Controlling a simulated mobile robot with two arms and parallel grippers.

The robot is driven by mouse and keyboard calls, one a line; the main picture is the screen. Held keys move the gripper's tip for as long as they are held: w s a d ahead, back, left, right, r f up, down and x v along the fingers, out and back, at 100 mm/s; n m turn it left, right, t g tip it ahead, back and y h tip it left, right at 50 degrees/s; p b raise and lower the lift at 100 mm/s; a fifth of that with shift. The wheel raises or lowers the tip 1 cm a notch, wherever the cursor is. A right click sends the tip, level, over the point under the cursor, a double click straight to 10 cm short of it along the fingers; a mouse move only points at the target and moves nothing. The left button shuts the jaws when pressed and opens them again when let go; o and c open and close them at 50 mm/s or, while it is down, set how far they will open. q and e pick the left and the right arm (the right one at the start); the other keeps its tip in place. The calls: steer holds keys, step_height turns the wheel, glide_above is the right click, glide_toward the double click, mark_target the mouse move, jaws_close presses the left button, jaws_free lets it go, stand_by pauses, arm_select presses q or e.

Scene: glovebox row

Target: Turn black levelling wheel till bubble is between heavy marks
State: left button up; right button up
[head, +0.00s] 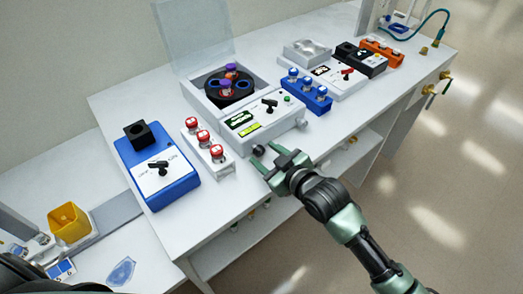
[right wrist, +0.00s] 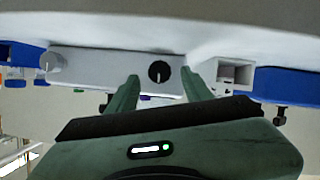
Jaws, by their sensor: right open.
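The black levelling wheel (head: 258,150) is a small dark knob low on the front of the white centrifuge (head: 232,134). In the right wrist view the black wheel (right wrist: 158,71) shows face-on with a pale mark. My right gripper (head: 267,156) is open and empty in front of it. In the right wrist view its fingertips (right wrist: 160,77) stand either side of the wheel, with gaps between; I cannot tell how far they reach over it. A yellow-green strip (head: 250,128) shows on the centrifuge's top panel; no bubble or heavy marks can be made out. My left gripper is not in view.
A white rack of red-capped tubes (head: 205,141) stands left of the centrifuge, beside a blue device (head: 157,172). A blue rack (head: 308,92) stands to its right. The centrifuge's clear lid is raised. Open floor (head: 440,180) lies at the right.

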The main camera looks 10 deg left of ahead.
steer(key=shift+x, duration=1.3)
jaws_close()
steer(key=shift+r, duration=0.1)
